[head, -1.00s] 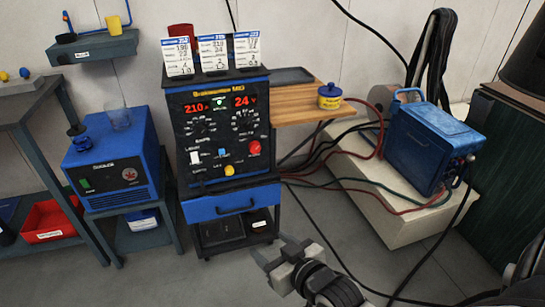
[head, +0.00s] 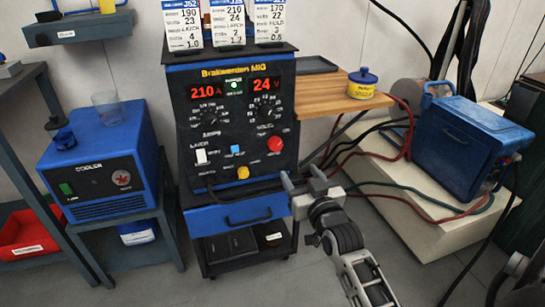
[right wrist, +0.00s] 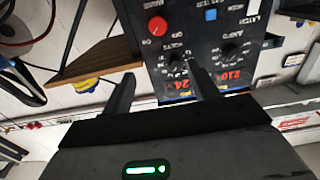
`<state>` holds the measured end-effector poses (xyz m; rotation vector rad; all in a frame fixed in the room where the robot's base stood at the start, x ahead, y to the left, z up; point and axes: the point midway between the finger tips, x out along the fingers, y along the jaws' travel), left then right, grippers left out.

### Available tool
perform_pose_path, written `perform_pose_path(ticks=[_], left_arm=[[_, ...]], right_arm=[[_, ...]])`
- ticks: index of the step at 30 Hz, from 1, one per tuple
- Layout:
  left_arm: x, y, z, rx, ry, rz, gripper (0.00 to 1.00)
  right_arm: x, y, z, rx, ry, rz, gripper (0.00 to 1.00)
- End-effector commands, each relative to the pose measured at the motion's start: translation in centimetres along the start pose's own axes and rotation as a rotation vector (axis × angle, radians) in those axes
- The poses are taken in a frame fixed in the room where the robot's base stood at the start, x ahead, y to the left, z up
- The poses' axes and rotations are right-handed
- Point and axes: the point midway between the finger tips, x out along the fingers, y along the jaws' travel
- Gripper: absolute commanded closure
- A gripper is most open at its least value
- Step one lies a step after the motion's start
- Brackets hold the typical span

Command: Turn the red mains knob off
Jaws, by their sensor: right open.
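The red mains knob (head: 275,144) is on the right of the black front panel of the welding machine (head: 190,132), below the red 24 readout. In the right wrist view the knob (right wrist: 157,26) shows upside down at the top, with small labels beside it; its setting is too small to tell. My right gripper (head: 301,176) is open and empty, below and right of the knob, apart from it. In the right wrist view its fingers (right wrist: 160,76) point towards the panel, with the knob beyond them. My left gripper is not in view.
A yellow button (head: 243,172) and a blue switch (head: 236,150) sit left of the knob. A wooden shelf (head: 325,103) with a blue-and-yellow pot (head: 362,84) juts out on the right. Cables hang beneath it. A blue cooler (head: 95,165) stands left.

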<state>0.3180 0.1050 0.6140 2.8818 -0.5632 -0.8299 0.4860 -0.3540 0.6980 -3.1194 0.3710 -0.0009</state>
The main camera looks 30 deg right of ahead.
Motion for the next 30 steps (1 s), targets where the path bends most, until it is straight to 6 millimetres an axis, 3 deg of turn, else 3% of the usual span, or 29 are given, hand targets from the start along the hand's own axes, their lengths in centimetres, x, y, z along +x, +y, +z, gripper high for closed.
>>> perform_pose_path(ticks=[1, 5, 11, 30], left_arm=[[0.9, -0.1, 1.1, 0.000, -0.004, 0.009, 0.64], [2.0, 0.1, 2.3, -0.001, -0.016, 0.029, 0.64], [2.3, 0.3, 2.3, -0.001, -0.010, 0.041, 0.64], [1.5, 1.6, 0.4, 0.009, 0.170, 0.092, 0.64]], right_arm=[[0.0, 0.0, 1.4, 0.000, 0.000, 0.000, 0.40], [0.0, 0.0, 2.8, 0.000, 0.000, -0.001, 0.40], [1.2, -0.1, 2.9, 0.000, 0.002, -0.001, 0.40], [13.8, 0.0, 3.0, 0.000, 0.001, -0.001, 0.40]])
